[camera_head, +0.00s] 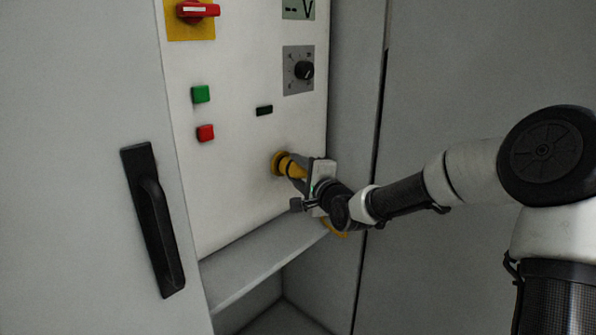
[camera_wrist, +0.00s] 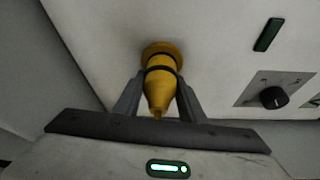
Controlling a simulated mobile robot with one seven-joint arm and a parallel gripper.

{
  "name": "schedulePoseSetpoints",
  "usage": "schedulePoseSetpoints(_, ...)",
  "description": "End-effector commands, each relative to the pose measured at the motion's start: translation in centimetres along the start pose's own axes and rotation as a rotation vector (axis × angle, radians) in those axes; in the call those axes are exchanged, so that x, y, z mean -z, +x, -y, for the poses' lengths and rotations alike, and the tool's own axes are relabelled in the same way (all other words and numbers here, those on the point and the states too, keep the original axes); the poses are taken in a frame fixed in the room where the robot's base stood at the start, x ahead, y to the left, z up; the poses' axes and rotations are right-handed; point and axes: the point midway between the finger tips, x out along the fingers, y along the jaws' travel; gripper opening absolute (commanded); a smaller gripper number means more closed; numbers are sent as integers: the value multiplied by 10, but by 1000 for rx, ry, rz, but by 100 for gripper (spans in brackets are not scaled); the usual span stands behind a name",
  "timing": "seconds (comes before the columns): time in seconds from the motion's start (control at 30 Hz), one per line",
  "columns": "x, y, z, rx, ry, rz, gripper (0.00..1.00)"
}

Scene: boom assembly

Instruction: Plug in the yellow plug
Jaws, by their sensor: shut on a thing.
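The yellow plug (camera_head: 292,168) is at the white panel, at the lower right of its face in the head view. It also shows in the wrist view (camera_wrist: 160,88), between the two grey fingers. My gripper (camera_head: 299,172) is shut on the plug from the right side. The plug's front end meets a round yellow socket (camera_wrist: 161,50) on the panel and is lined up with it. A dark ring shows on the plug near the socket. How deep the plug sits cannot be told. The plug's far side is hidden by the fingers.
The panel carries a red rotary switch on yellow (camera_head: 198,10), a green button (camera_head: 201,94), a red button (camera_head: 205,132) and a black knob (camera_head: 304,70). A ledge (camera_head: 265,262) runs below. A door with a black handle (camera_head: 153,220) stands at left. A wall is close at right.

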Motion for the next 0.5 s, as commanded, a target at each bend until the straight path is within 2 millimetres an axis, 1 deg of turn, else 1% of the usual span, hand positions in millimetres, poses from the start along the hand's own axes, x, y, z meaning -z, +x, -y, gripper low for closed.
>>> schedulePoseSetpoints(0.27, -2, 6, 1, 2, -2, 1, 4)
schedulePoseSetpoints(0.3, -2, 6, 1, 2, -2, 0, 38)
schedulePoseSetpoints(0.37, -2, 6, 1, 1, -2, 0, 48)
schedulePoseSetpoints(0.4, -2, 6, 1, 1, -2, 0, 55)
schedulePoseSetpoints(0.43, -2, 6, 1, 1, -1, 0, 58)
schedulePoseSetpoints(0.5, -2, 6, 1, 1, -1, 0, 58)
